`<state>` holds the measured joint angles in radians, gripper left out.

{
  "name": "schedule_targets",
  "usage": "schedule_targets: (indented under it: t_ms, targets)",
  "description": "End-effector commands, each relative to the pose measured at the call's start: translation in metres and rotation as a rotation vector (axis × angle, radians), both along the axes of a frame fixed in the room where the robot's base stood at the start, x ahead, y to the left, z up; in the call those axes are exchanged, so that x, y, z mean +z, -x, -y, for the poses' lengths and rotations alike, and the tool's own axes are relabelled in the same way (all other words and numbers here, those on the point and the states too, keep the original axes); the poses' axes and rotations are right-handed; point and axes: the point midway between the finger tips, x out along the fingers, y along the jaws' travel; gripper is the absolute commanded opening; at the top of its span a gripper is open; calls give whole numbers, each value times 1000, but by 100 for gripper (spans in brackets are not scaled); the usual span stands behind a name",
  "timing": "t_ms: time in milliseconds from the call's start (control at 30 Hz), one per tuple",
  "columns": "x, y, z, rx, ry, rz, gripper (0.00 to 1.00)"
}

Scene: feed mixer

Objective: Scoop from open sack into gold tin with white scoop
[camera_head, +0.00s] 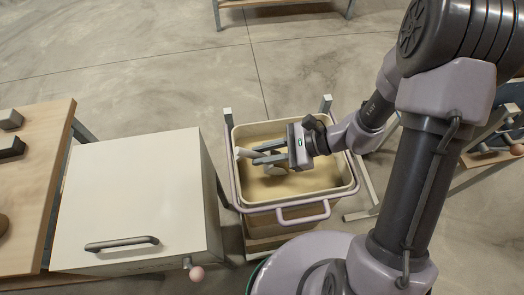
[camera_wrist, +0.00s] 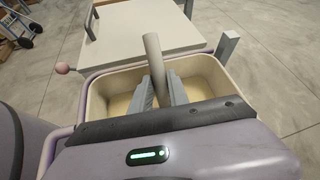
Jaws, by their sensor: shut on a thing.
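My gripper (camera_head: 262,156) is shut on the pale handle of the scoop (camera_head: 244,152). It holds the scoop over the inside of a cream bin (camera_head: 238,205). In the wrist view, the handle (camera_wrist: 153,55) stands up between the fingers (camera_wrist: 162,92), tilted slightly. A pale rounded part below the fingers in the head view may be the scoop's bowl; whether it touches the bin floor or holds feed cannot be told. I make out no open sack and no gold tin in either view.
A white box (camera_head: 135,190) with a dark handle stands left of the bin. A wooden bench (camera_head: 35,185) with dark blocks (camera_head: 10,148) is at the far left. Another bench (camera_head: 475,160) is partly behind my arm at right. Bare floor (camera_head: 160,90) lies beyond the bin.

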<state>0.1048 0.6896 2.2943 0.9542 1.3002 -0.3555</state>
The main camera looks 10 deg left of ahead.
Motion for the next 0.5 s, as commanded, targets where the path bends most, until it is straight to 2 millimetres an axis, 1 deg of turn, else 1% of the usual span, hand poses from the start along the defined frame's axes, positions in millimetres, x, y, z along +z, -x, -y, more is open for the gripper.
schedule_targets:
  t_ms: [33, 167, 267, 400, 500]
  targets:
    - [-8, 0, 0, 0, 0, -1, 0]
    - [-21, 0, 1, 0, 0, -1, 0]
    - [-24, -2, 7, 0, 31, 10, 0]
    - [-33, -5, 17, -1, 80, 23, 0]
    - [-30, -6, 21, 3, 160, 48, 0]
